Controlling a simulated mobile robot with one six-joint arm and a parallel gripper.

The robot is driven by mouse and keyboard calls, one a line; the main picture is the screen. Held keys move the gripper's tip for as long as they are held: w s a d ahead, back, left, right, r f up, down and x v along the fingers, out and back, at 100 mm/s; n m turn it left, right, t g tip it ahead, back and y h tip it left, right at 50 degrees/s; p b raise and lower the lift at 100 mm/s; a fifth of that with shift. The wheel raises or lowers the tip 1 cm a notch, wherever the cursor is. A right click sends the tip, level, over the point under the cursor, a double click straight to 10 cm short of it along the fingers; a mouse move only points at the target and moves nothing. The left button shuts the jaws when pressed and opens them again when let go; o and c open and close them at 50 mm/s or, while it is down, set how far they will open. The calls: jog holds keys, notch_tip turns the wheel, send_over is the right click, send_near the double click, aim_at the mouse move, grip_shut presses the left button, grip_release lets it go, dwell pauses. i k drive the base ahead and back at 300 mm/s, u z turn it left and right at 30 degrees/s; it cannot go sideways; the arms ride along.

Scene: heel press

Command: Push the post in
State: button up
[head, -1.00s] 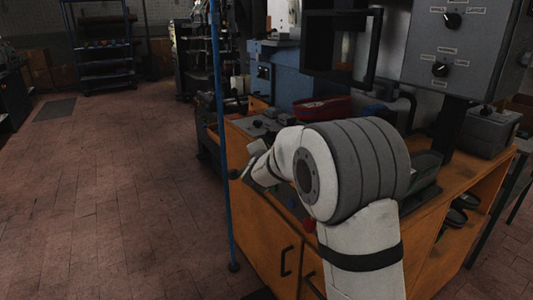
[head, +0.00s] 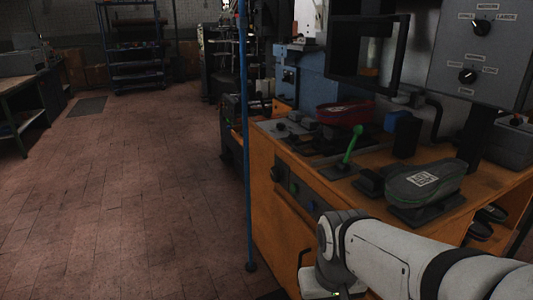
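The heel press stands on an orange bench (head: 262,178). A green lever (head: 351,145) rises tilted from a dark base on the bench top. A dark shoe-shaped piece (head: 423,182) with a white label lies to its right, and a red one (head: 345,113) lies behind it. I cannot tell which part is the post. My arm reaches in from the lower right, in front of the bench and below its top. Its wrist bends down at the bottom edge; my gripper's fingers do not show.
A grey control panel (head: 480,48) with two black knobs hangs above the bench. A thin blue pole (head: 246,150) stands at the bench's left corner. A blue shelf rack (head: 135,50) and a workbench (head: 35,95) stand farther back. The floor on the left is clear.

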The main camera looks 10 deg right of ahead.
aim_at(335, 142)
jog(key=u, duration=2.1)
jog(key=k, duration=0.8)
jog(key=z, duration=0.85)
jog(key=i, duration=1)
